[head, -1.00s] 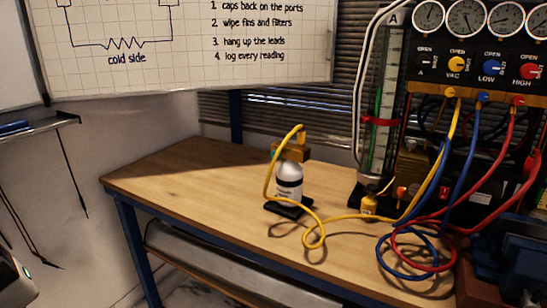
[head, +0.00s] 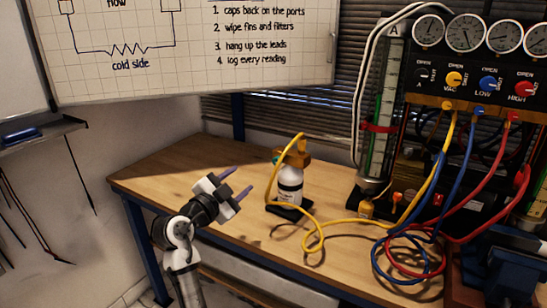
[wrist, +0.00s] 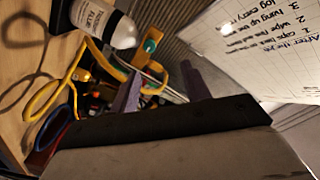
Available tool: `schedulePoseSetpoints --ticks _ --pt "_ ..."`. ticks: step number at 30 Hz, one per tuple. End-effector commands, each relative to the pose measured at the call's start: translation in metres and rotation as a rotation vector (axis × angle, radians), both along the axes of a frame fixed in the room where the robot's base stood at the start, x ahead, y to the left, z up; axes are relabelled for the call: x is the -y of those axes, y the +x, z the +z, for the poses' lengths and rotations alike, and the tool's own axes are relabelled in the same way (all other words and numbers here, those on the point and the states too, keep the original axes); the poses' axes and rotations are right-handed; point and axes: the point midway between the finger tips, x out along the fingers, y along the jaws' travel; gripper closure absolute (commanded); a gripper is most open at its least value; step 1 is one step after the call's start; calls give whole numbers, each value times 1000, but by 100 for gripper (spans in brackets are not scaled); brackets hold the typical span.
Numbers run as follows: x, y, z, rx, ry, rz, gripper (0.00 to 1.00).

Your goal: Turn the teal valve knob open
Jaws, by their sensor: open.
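The teal valve knob (head: 277,158) shows as a small patch on the left side of the brass valve block (head: 296,157), on top of a white bottle (head: 290,184). In the wrist view the knob (wrist: 151,45) shows more clearly, with a yellow hose beside it. The bottle stands upright on a black base on the bench. My gripper (head: 238,181) is open and empty, to the left of the bottle and apart from the knob. Its two purple fingers also show in the wrist view (wrist: 161,85). The knob's exact turn angle is too small to tell.
A yellow hose (head: 313,238) loops over the bottle and along the bench (head: 165,178) to a gauge panel (head: 485,75) at right. Blue and red hoses (head: 410,270) coil at the bench's front right. A whiteboard (head: 190,50) hangs behind. The bench's left part is clear.

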Motion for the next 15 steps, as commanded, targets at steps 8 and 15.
schedulePoseSetpoints --ticks 8,15 --pt "27 18 -7 -17 35 -72 53" --pt "52 61 -5 -17 33 -70 53"
